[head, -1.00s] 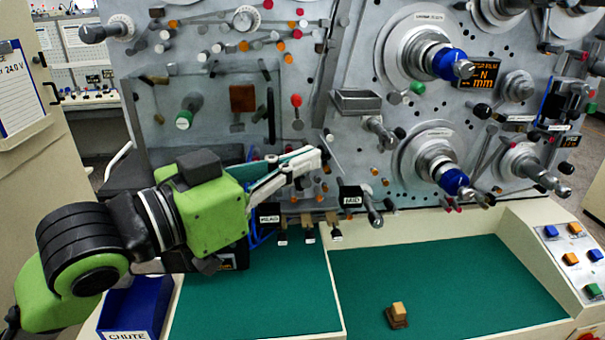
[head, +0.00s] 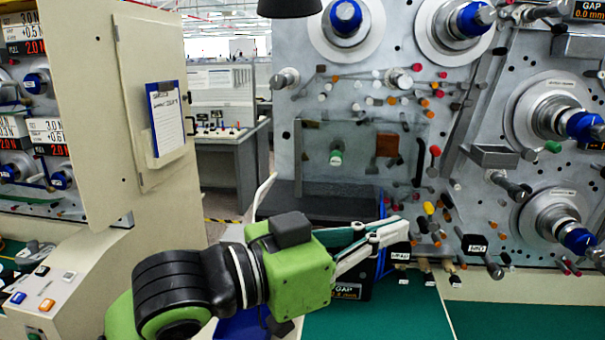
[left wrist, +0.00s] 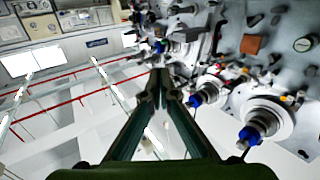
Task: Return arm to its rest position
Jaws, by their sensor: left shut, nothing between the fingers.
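My left arm, with its green wrist (head: 290,265), comes in from the lower left of the head view. Its left gripper (head: 402,230) points right, with its slim pale and green fingers together and nothing between them. It appears in front of the lower part of the grey spindle panel (head: 300,100). Whether it touches the panel cannot be told. In the left wrist view the fingers (left wrist: 160,76) meet at their tips and are empty. Blue-tipped spindles (left wrist: 250,136) show to their right there. My right gripper is in neither view.
A green work surface (head: 390,318) lies below the panel. A beige cabinet (head: 150,60) with a clipboard (head: 166,118) stands at the left. A control console (head: 50,285) is at the lower left. An aisle opens between the cabinet and the panel.

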